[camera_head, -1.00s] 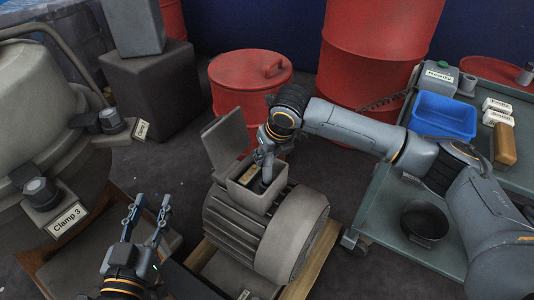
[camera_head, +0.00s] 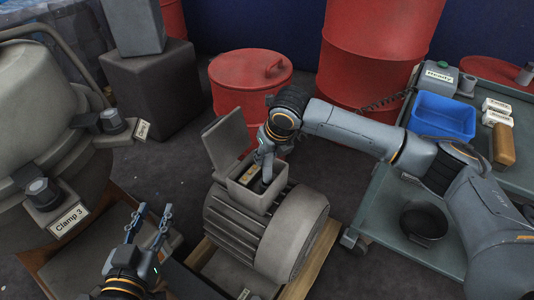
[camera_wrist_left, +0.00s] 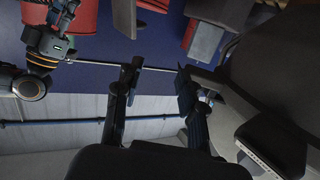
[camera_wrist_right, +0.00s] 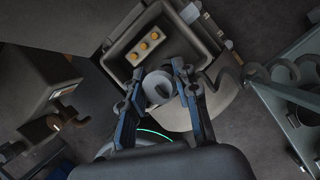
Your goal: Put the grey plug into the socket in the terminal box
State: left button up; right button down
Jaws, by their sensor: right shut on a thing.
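The terminal box (camera_head: 246,192) is grey and sits on top of the motor, with its lid (camera_head: 225,140) standing open. In the right wrist view the box (camera_wrist_right: 190,48) shows a row of brass terminals (camera_wrist_right: 145,48) inside. My right gripper (camera_head: 264,184) reaches down into the box in the head view. In the right wrist view it (camera_wrist_right: 167,82) is shut on the round grey plug (camera_wrist_right: 158,88), at the terminals' near side. The socket is hidden, so I cannot tell how far the plug is in. My left gripper (camera_head: 149,217) is open and empty, left of the motor.
The finned motor (camera_head: 270,235) rests on a wooden pallet. A tank with a Clamp 3 label (camera_head: 70,219) stands at the left. Red drums (camera_head: 250,85) stand behind. A cart with a blue bin (camera_head: 443,116) and a black pan (camera_head: 424,222) is at the right.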

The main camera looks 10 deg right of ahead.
pick_arm(q)
jog(key=shift+s+a+f+g, duration=0.1)
jog(key=shift+s+f+g, duration=0.1)
jog(key=shift+f+g, duration=0.35)
jog(key=shift+s+f, duration=0.1)
jog(key=shift+f, duration=0.25)
dwell(0.3)
pick_arm(e)
jog(key=shift+f+p, duration=0.1)
jog(key=shift+p, duration=0.3)
pick_arm(q)
jog(key=shift+s+a+f+g+y, duration=0.15)
jog(key=shift+s+f+g, duration=0.15)
jog(key=shift+f, duration=0.2)
jog(key=shift+s+a+f+g+y, duration=0.1)
jog(key=shift+s+a+f+g, duration=0.1)
jog(key=shift+f+g, duration=0.25)
jog(key=shift+s+a+f+g+y, duration=0.15)
jog(key=shift+s+f+g, duration=0.1)
jog(key=shift+f, duration=0.3)
jog(key=shift+s+a+f+g+p, duration=0.2)
jog(key=shift+s+f+g+p, duration=0.25)
jog(key=shift+f, duration=0.25)
pick_arm(e)
jog(key=shift+f, duration=0.1)
pick_arm(q)
jog(key=shift+s+a+f+y, duration=0.1)
jog(key=shift+s+f+y, duration=0.1)
jog(key=shift+y, duration=0.1)
